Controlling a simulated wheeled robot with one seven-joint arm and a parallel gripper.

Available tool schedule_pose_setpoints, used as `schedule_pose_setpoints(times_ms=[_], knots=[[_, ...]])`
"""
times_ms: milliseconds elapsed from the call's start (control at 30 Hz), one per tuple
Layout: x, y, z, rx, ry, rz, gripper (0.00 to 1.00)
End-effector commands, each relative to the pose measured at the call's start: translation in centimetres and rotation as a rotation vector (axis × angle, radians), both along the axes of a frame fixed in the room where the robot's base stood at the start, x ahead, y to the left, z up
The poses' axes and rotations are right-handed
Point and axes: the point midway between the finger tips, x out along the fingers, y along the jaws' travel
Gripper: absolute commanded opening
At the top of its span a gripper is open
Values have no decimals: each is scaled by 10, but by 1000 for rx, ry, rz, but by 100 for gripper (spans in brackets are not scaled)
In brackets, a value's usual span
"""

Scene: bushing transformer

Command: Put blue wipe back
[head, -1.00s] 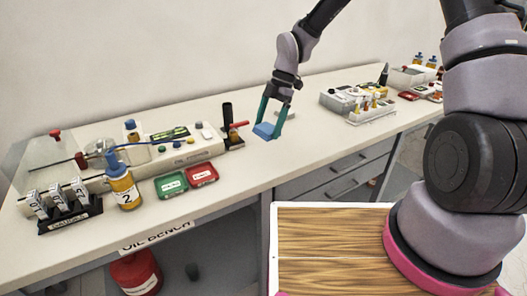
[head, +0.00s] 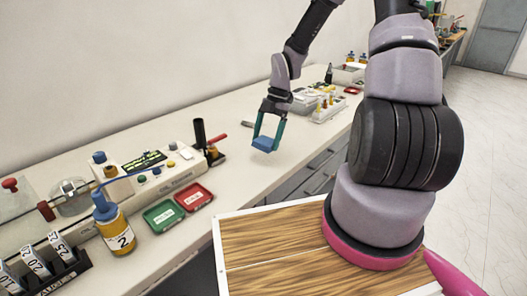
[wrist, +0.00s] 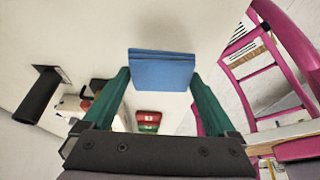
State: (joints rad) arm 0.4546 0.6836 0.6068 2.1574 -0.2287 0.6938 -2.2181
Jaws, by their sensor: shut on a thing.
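The blue wipe (head: 265,144) is a small folded blue block between the green fingers of my gripper (head: 267,135). It also shows large in the wrist view (wrist: 162,70), held at the tips of the two green fingers (wrist: 160,88). My gripper is shut on it. In the head view it hangs over the pale bench top (head: 240,185), right of the red and green trays; the exact height above the bench is hard to tell.
A green tray (head: 164,215) and a red tray (head: 194,197) lie on the bench. Left of them stands a yellow bottle (head: 113,225) marked 2, near a gauge rack (head: 45,270). The oil tester (head: 150,180) and a black cylinder (head: 200,136) stand behind. Equipment (head: 322,103) stands farther along the bench.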

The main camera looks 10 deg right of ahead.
Motion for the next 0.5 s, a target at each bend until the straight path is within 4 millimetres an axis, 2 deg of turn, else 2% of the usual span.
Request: schedule_pose_setpoints(times_ms=[167, 367, 500], knots=[[0, 0, -14, 0, 0, 0, 40], [0, 1, -41, 1, 2, -1, 40], [1, 0, -45, 0, -2, -1, 40]])
